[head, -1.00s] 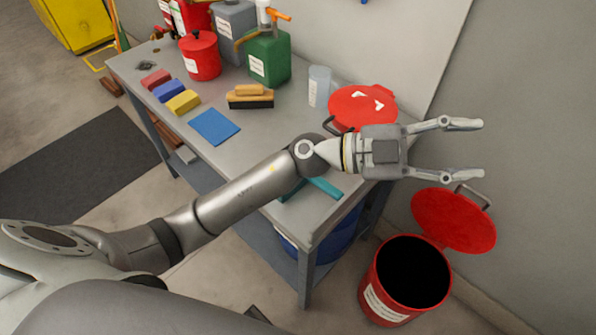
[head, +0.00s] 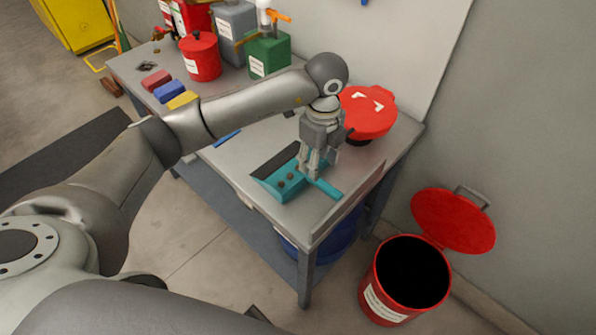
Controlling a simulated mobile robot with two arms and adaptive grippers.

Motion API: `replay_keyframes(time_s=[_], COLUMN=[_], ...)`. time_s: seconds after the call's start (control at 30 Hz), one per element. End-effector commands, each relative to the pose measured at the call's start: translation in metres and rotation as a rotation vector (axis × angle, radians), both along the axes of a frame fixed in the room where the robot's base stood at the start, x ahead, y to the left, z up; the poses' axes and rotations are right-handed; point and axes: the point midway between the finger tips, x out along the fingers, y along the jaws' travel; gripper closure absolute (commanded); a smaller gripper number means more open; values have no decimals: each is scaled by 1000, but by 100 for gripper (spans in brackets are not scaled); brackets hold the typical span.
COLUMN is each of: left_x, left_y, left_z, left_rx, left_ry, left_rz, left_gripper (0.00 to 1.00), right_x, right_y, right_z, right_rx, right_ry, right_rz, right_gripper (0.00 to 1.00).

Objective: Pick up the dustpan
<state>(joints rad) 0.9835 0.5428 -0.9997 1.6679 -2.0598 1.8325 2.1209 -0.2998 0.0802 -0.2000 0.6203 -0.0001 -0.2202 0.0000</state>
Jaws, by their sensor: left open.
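The teal dustpan (head: 278,183) lies on the grey workbench near its front right part. A few small brown bits sit in its pan, and its handle (head: 326,187) points to the lower right. My left gripper (head: 309,174) points down at the dustpan, its fingertips close to where the handle meets the pan. It is open. I cannot tell whether the fingers touch the dustpan. My right gripper is not in view.
A red lidded container (head: 368,112) stands behind my gripper. A red can (head: 201,57), a green jug (head: 268,55) and coloured blocks (head: 169,92) are farther back on the workbench (head: 372,158). An open red bin (head: 408,280) stands on the floor at right.

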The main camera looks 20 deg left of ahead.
Motion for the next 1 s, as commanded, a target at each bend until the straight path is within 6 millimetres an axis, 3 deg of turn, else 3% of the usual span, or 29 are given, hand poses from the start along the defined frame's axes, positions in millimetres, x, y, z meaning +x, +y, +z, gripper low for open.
replay_keyframes(time_s=[0.63, 0.93, 1.0], left_x=[4, 4, 4], left_y=[0, -1, -1], left_z=[-78, -86, -86], left_rx=[-5, -5, -5], left_ry=[2, -1, -1], left_rz=[-4, -5, -5], left_gripper=[54, 54, 60], right_x=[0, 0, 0], right_y=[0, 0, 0], right_z=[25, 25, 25], right_rx=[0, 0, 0], right_ry=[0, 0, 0], right_rz=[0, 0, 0], right_gripper=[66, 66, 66])
